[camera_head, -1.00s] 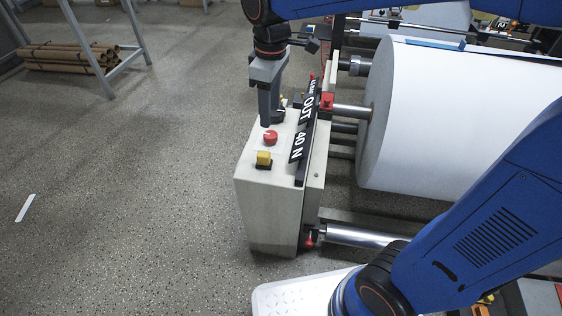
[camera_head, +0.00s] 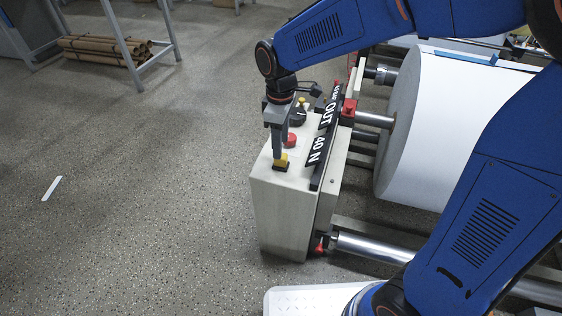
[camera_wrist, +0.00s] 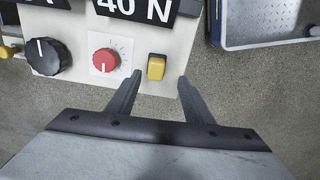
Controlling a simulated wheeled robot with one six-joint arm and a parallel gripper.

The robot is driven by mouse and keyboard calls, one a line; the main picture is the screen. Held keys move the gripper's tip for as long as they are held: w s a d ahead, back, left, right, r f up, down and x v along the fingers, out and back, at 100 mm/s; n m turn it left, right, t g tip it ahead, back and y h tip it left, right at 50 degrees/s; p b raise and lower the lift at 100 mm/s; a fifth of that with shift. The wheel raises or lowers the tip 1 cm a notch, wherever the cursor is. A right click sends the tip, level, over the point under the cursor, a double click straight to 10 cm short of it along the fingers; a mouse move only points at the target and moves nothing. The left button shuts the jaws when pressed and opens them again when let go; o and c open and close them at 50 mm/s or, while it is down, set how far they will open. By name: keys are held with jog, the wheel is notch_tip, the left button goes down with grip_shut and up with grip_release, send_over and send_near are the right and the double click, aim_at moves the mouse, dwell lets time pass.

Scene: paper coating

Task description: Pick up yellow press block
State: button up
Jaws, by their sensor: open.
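The yellow press block (camera_head: 281,160) is a small yellow block on a dark base, on top of the light grey control box (camera_head: 283,215), near its front edge. It also shows in the wrist view (camera_wrist: 156,67), just beyond my fingertips and between their lines. My gripper (camera_head: 278,156) points down right at the block in the head view. In the wrist view my gripper (camera_wrist: 158,76) is open, with its two fingers apart and nothing between them. Whether a finger touches the block I cannot tell.
A red knob (camera_wrist: 104,60) sits beside the block, and a black knob (camera_wrist: 47,59) lies farther left. A black sign reading "40 N" (camera_wrist: 133,8) runs along the box. A large white paper roll (camera_head: 455,130) stands to the right.

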jog(key=shift+w+f, duration=0.2)
jog(key=shift+f, duration=1.65)
jog(key=shift+w+f, duration=0.2)
jog(key=shift+f, duration=1.6)
jog(key=c, duration=1)
jog(key=shift+c, duration=0.2)
notch_tip(320, 180, up, 10)
jog(key=shift+r, duration=0.1)
